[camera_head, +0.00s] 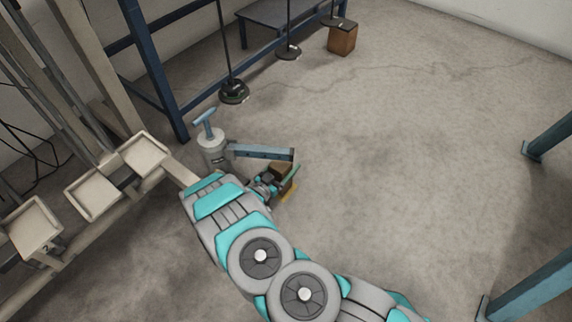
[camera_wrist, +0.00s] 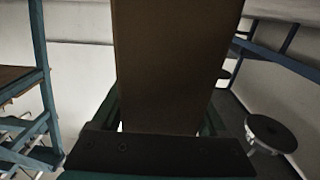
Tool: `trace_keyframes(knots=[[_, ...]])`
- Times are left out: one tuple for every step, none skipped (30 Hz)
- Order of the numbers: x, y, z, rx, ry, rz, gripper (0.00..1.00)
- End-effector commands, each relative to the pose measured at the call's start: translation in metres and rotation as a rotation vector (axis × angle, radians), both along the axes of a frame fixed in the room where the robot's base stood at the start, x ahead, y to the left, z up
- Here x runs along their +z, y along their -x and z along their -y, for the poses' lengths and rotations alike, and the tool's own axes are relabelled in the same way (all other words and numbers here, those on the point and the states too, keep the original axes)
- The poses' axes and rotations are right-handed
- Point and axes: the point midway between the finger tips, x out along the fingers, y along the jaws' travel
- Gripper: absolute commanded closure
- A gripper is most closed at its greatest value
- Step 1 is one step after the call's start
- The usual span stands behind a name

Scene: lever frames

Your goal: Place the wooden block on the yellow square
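The wooden block (camera_head: 281,171) is brown and sits between the fingers of my gripper (camera_head: 284,178), which looks shut on it. In the wrist view the block (camera_wrist: 170,65) rises large and dark between the two green fingers of my gripper (camera_wrist: 162,118). The yellow square (camera_head: 289,194) shows only as a small patch on the floor just below the gripper. My gripper and the block hide the rest of it. I cannot tell whether the block touches the square.
A grey cylinder with a blue T-handle (camera_head: 212,147) and a blue-grey bar (camera_head: 263,152) stand close beside the gripper. Pale trays (camera_head: 93,192) are at left. Another brown box (camera_head: 342,40) stands at the back near hanging dark discs (camera_head: 234,92).

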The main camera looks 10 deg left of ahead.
Motion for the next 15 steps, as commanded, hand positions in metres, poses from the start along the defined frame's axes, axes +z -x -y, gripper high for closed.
trace_keyframes(knots=[[0.0004,-0.0001,0.0001,0.0,0.0,0.0,0.17],[0.0004,0.0,0.0,0.0,0.0,0.0,0.14],[0.0003,0.0,0.0001,0.0,0.0,0.0,0.09],[0.0003,0.0,0.0001,0.0,0.0,0.0,0.06],[0.0003,0.0,0.0001,0.0,0.0,0.0,0.03],[0.0003,0.0,0.0001,0.0,0.0,0.0,0.0],[0.0003,0.0,0.0001,0.0,0.0,0.0,0.0],[0.0003,0.0,0.0001,0.0,0.0,0.0,0.0],[0.0003,0.0,0.0001,0.0,0.0,0.0,0.0],[0.0003,0.0001,0.0001,0.0,0.0,0.0,0.0],[0.0002,0.0001,0.0001,0.0,0.0,0.0,0.0],[0.0005,0.0001,0.0001,0.0,0.0,0.0,0.0],[0.0009,0.0001,0.0001,0.0,0.0,0.0,0.0],[0.0019,0.0001,0.0001,0.0,0.0,0.0,0.0],[0.0039,0.0002,-0.0001,0.0,0.0,0.0,0.0]])
